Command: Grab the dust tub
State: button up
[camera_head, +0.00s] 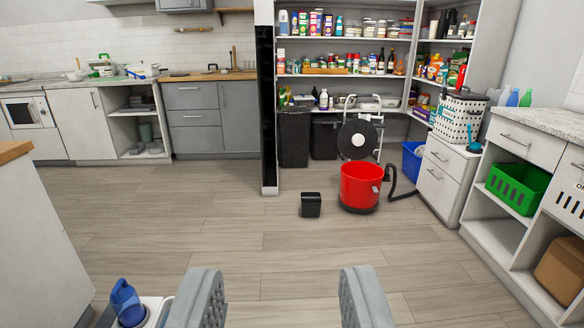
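A red round tub (360,188) with a black base stands upright on the wooden floor, right of the middle. It looks like the dust tub, with its top open. A black hose (404,190) curves at its right side; I cannot tell whether it is attached. A black round lid-like part (357,139) with a white centre is upright behind the tub. My gripper (282,298) is open and empty at the bottom of the view, with grey ribbed fingers wide apart. It is well short of the tub, which is farther ahead and slightly right.
A small black box (311,204) stands just left of the tub. Black bins (293,138) and a blue bin (413,160) are behind, below pantry shelves. White drawers (440,184) stand close on the right. A blue jug (127,302) is at the lower left. The floor ahead is clear.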

aim_at(311, 205)
jog(key=i, duration=1.7)
jog(key=i+z, duration=0.1)
jog(key=i, duration=0.45)
jog(key=i+j+z, duration=0.1)
jog(key=i, duration=0.5)
jog(key=i+j+z, duration=0.1)
jog(key=i, duration=0.45)
jog(key=i+j+z, duration=0.25)
jog(key=i+z, duration=0.15)
jog(key=i+j+z, duration=0.4)
jog(key=i+j, duration=0.05)
jog(key=i, duration=0.15)
